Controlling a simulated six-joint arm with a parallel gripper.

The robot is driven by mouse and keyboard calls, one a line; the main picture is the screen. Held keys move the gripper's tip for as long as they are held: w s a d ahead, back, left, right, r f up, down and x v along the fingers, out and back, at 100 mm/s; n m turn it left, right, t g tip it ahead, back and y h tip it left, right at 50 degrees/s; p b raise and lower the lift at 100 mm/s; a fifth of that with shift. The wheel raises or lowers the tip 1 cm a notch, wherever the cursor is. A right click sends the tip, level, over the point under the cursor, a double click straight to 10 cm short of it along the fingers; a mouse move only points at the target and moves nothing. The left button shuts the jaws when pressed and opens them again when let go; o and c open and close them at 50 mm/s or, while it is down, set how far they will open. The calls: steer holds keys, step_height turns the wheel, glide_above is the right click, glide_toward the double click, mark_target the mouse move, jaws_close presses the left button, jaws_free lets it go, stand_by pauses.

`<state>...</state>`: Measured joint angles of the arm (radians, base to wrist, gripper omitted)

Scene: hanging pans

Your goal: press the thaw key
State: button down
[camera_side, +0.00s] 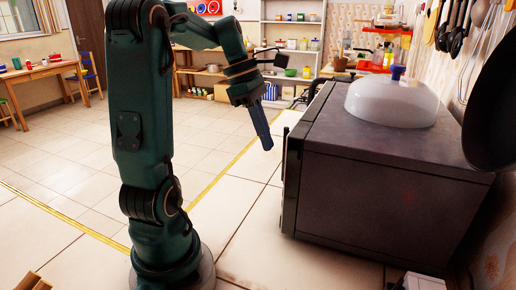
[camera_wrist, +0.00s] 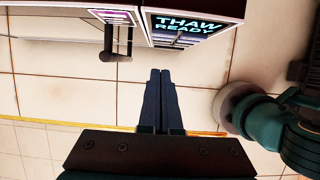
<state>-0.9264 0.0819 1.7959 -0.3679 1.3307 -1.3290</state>
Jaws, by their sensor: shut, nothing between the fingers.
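A dark microwave oven (camera_side: 385,195) stands at the right in the side view, its front turned left toward my arm. In the wrist view its front edge shows at the top, with a lit panel (camera_wrist: 188,24) reading "THAW READY" and a dark door handle (camera_wrist: 116,42) left of it. A separate thaw key cannot be made out; a small greyish shape on the panel is too unclear to name. My gripper (camera_side: 267,146) is shut and empty, pointing down in front of the microwave. In the wrist view its fingertips (camera_wrist: 160,72) lie below the panel, apart from it.
A pale domed lid (camera_side: 392,103) with a blue knob sits on the microwave. A black pan (camera_side: 495,110) hangs at the far right, beside hanging utensils (camera_side: 465,25). Tiled floor (camera_side: 240,225) is open between my base and the microwave.

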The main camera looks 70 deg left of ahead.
steer(key=v, duration=0.9)
stand_by(0.5)
